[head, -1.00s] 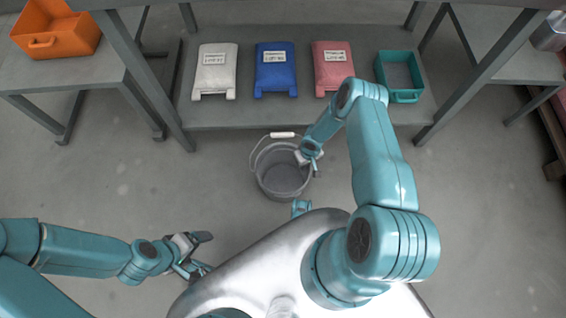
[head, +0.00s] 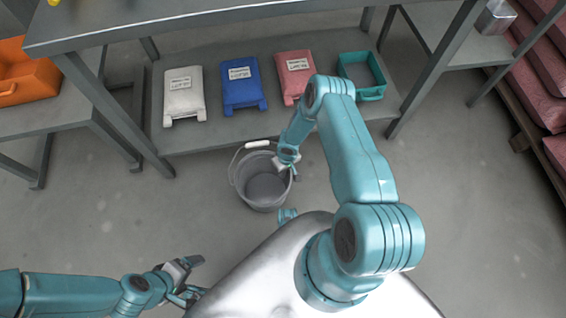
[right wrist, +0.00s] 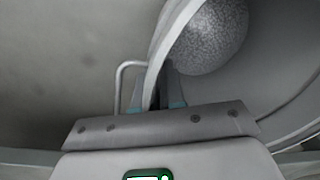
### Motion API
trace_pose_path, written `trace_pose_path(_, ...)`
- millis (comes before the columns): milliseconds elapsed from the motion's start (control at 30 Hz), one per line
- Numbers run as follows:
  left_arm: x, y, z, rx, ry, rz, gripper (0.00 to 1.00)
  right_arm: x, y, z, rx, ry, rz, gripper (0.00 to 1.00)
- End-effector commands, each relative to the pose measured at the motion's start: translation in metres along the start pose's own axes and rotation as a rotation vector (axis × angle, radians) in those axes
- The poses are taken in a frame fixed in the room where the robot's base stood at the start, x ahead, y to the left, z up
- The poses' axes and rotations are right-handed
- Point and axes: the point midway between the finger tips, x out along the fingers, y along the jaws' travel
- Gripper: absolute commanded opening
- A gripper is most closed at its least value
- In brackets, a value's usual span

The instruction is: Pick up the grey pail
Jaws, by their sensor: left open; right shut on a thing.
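My right gripper (head: 291,171) is at the pail's right rim. In the right wrist view the fingers (right wrist: 160,92) are shut on the pail's rim (right wrist: 168,45), with the inside of the pail to the right. Whether the pail's base touches the floor is hard to tell. My left gripper (head: 196,279) is open and empty, low at the left, apart from the pail.
A low shelf (head: 210,137) behind the pail holds a white bag (head: 184,92), a blue bag (head: 240,84), a red bag (head: 295,75) and a teal bin (head: 363,72). An orange bin (head: 28,75) sits on the left table. Pink sacks (head: 540,85) are stacked at right. Floor around the pail is clear.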

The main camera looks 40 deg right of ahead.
Motion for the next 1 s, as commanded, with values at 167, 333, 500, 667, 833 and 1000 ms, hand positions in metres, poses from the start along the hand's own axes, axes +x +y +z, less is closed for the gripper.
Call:
trace_pose_path(167, -0.032, 0.013, 0.003, 0.006, -0.005, 0.001, 0.85, -0.062, -0.005, -0.002, -0.002, 0.003, 0.0, 0.0)
trace_pose_path(333, -0.048, 0.018, 0.003, 0.006, -0.005, 0.001, 0.85, -0.11, -0.008, -0.002, -0.002, 0.003, 0.001, 0.0)
trace_pose_path(500, -0.056, 0.021, 0.003, 0.005, -0.005, 0.001, 0.85, -0.144, -0.011, -0.001, -0.001, 0.002, 0.001, 0.0)
trace_pose_path(667, -0.059, 0.022, 0.003, 0.005, -0.005, 0.001, 0.85, -0.161, -0.013, -0.001, -0.001, 0.002, 0.0, 0.0)
trace_pose_path(833, -0.059, 0.022, 0.003, 0.005, -0.005, 0.001, 0.85, -0.166, -0.013, 0.0, -0.002, 0.0, 0.0, 0.0)
trace_pose_path(1000, -0.059, 0.022, 0.003, 0.005, -0.005, 0.001, 0.85, -0.166, -0.013, 0.0, -0.001, 0.001, 0.0, 0.0)
